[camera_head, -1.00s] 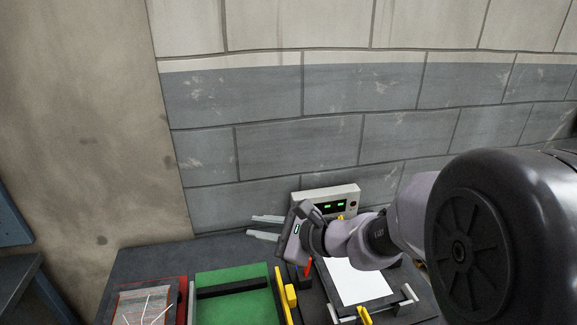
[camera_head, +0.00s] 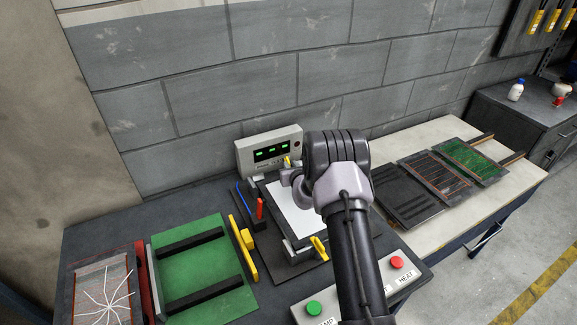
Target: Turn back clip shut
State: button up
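The fixture with a white sheet (camera_head: 290,212) stands on the dark bench in front of the wall. A small yellow clip (camera_head: 287,161) shows at its back edge, just below the grey display box. A second yellow clip (camera_head: 319,247) stands up at its front edge. My arm reaches over the fixture's right side. My gripper (camera_head: 290,178) shows only as a small grey part at the sheet's back edge, close to the back clip. My wrist hides most of it, so finger opening and any contact with the clip cannot be told.
The display box (camera_head: 268,150) with green digits stands behind the fixture. A red pen-like piece (camera_head: 260,208) and yellow bar (camera_head: 242,248) stand left, beside a green board (camera_head: 200,265). A button box (camera_head: 395,278) sits in front. Dark panels (camera_head: 405,195) lie on the pale table right.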

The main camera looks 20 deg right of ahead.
aim_at(289, 162)
jog(key=x, duration=0.4)
jog(key=shift+b, duration=0.35)
grip_shut()
jog(key=shift+d, duration=0.1)
jog(key=shift+d+n+y+b, duration=0.15)
jog(key=shift+n+y+b, duration=0.25)
jog(key=shift+n+y, duration=1.1)
jog(key=shift+y, duration=0.3)
